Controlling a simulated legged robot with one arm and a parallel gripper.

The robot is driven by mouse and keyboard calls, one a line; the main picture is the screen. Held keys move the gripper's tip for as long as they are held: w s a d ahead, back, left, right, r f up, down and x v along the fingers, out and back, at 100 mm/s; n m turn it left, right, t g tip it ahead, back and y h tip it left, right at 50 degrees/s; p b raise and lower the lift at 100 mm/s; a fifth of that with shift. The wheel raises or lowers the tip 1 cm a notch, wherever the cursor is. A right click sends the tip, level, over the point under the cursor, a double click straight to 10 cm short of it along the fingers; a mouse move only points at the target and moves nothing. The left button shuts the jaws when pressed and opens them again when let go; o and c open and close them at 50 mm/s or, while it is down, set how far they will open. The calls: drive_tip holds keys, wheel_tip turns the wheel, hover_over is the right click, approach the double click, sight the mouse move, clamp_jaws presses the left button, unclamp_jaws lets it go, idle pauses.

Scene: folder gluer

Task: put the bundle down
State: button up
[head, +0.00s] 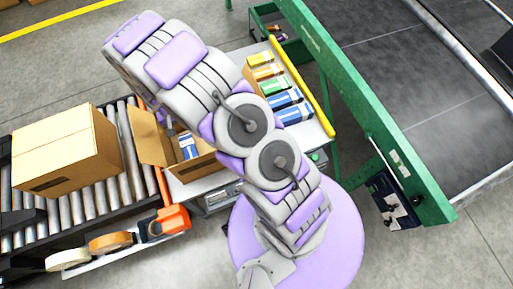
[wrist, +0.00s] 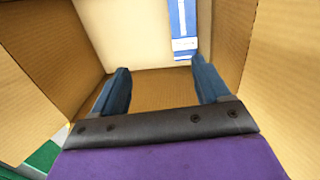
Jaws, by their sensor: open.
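In the wrist view my gripper (wrist: 160,75) is open, its two blue fingers apart with nothing between them. It reaches into an open cardboard box (wrist: 265,75), with brown walls on both sides. A blue and white bundle (wrist: 184,30) stands in the box beyond the fingertips, toward the upper right, apart from the fingers. In the head view the open box (head: 150,140) is on the worktable beside the roller conveyor, and the blue and white bundle (head: 188,146) shows inside it. My arm hides my gripper and part of the box there.
A closed carton (head: 65,150) sits on the roller conveyor (head: 90,203) at left. Several coloured cartons (head: 283,99) stand in a row on the table, beside a yellow rail (head: 302,85). Tape rolls (head: 110,242) and an orange tape dispenser (head: 174,219) lie along the front. A green-framed machine (head: 350,95) stands at right.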

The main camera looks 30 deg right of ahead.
drive_tip(key=s+d+r, duration=0.4)
drive_tip(key=s+r, duration=0.3)
drive_tip(key=r, duration=0.4)
drive_tip(key=s+d+r, duration=0.3)
drive_tip(key=s+r, duration=0.4)
drive_tip(key=r, duration=0.4)
drive_tip(key=s+d+r+n, duration=0.1)
drive_tip(key=s+r, duration=0.3)
drive_tip(key=s, duration=0.6)
drive_tip(key=s+d+r+n+g+y, duration=0.1)
drive_tip(key=s+r, duration=0.2)
drive_tip(key=s, duration=0.7)
drive_tip(key=shift+s+r, duration=0.25)
drive_tip(key=shift+r, duration=0.15)
drive_tip(key=shift+d, duration=0.1)
